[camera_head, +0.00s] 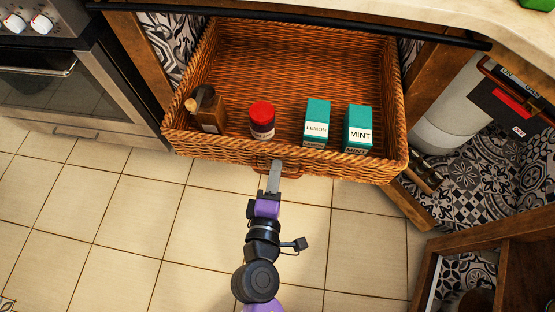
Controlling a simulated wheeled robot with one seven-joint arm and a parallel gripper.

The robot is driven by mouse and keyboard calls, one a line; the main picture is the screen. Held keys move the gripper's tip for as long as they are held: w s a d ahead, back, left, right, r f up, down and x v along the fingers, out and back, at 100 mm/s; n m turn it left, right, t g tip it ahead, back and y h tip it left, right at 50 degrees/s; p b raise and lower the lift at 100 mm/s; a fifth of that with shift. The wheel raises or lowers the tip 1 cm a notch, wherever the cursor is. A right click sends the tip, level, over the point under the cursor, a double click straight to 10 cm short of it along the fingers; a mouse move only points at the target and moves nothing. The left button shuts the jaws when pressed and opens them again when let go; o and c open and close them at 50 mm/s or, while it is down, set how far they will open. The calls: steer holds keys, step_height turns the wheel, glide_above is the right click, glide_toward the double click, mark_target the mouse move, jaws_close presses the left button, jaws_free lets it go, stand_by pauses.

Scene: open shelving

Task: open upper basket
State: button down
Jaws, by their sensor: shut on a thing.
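The upper basket (385,172) is a brown wicker drawer, pulled out from under the counter over the tiled floor. Its front has a small brown handle (262,167) at the middle. My gripper (275,168) reaches up from below and is shut on this handle; the fingertips partly hide it. Inside the basket, near its front, stand a brown bottle (207,110), a red-capped jar (262,120), a teal lemon box (317,122) and a teal mint box (358,128).
A steel oven (60,85) stands at the left. A black rail (300,20) runs along the counter (470,20) edge above the basket. A gas cylinder (450,115) and an open wooden cabinet (500,265) are at the right. The floor (130,230) below the basket is clear.

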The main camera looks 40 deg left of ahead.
steer(key=shift+f+b+v, duration=0.1)
steer(key=shift+f+v, duration=0.1)
steer(key=shift+v, duration=0.7)
steer(key=shift+f+b+v, duration=0.1)
steer(key=shift+f+v, duration=0.1)
steer(key=shift+v, duration=0.75)
steer(key=shift+f+b+v, duration=0.1)
steer(key=shift+f+v, duration=0.1)
steer(key=shift+v, duration=0.7)
steer(key=shift+s, duration=0.1)
steer(key=c, duration=1.7)
jaws_free()
steer(key=v, duration=0.7)
steer(key=shift+s+d, duration=0.25)
steer(key=shift+s, duration=0.1)
steer(key=shift+a, duration=0.1)
